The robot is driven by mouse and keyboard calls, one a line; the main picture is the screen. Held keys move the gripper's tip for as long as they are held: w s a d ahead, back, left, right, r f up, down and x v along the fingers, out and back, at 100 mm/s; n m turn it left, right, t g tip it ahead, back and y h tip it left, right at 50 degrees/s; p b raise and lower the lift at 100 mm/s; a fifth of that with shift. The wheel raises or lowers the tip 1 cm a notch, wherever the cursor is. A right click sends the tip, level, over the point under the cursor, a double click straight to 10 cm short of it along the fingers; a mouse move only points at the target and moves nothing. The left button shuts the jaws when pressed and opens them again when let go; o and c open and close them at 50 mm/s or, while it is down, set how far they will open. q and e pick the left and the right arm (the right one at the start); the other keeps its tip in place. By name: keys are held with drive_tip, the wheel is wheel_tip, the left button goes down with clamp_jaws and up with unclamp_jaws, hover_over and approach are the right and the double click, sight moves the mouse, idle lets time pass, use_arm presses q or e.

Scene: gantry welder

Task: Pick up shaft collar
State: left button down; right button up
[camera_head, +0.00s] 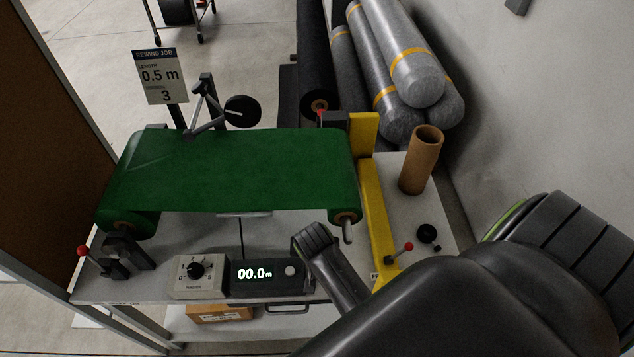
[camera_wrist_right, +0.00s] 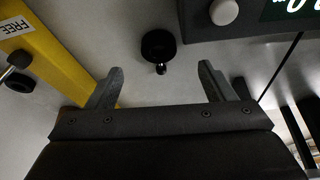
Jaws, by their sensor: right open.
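The shaft collar (camera_wrist_right: 158,45), a black ring with a small screw knob, lies on the light tabletop in the right wrist view. It sits between the yellow bar and the display box. My right gripper (camera_wrist_right: 158,68) is open and empty, its fingers to either side of the collar in the picture. I cannot tell the height between them. In the head view my right arm reaches in from the right over the bench, its dark wrist end (camera_head: 318,245) beside the display; this collar seems hidden behind it. My left gripper is not in view.
The display box (camera_head: 268,275), dial box (camera_head: 197,272) and green-covered roller unit (camera_head: 240,170) stand left.

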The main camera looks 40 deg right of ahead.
drive_tip(key=x, duration=0.3)
drive_tip(key=shift+w+d+f, duration=0.1)
drive_tip(key=shift+w+f, duration=0.1)
drive_tip(key=shift+f, duration=0.15)
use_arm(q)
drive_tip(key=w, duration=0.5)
use_arm(e)
drive_tip(key=shift+f, duration=0.2)
drive_tip(key=shift+w+d+f, duration=0.15)
drive_tip(key=shift+f, duration=0.05)
drive_tip(key=shift+b+x, duration=0.85)
drive_tip(key=shift+b, duration=0.4)
drive_tip(key=b+x, duration=0.1)
drive_tip(key=b, duration=0.1)
drive_tip(key=b+x, duration=0.1)
drive_tip(key=x, duration=0.1)
drive_tip(key=shift+d+r+b, duration=0.1)
drive_tip(key=shift+d+b, duration=0.15)
drive_tip(key=shift+b, duration=0.1)
drive_tip(key=shift+w+d+b, duration=0.1)
drive_tip(key=shift+w+b, duration=0.05)
drive_tip(key=shift+b, duration=0.2)
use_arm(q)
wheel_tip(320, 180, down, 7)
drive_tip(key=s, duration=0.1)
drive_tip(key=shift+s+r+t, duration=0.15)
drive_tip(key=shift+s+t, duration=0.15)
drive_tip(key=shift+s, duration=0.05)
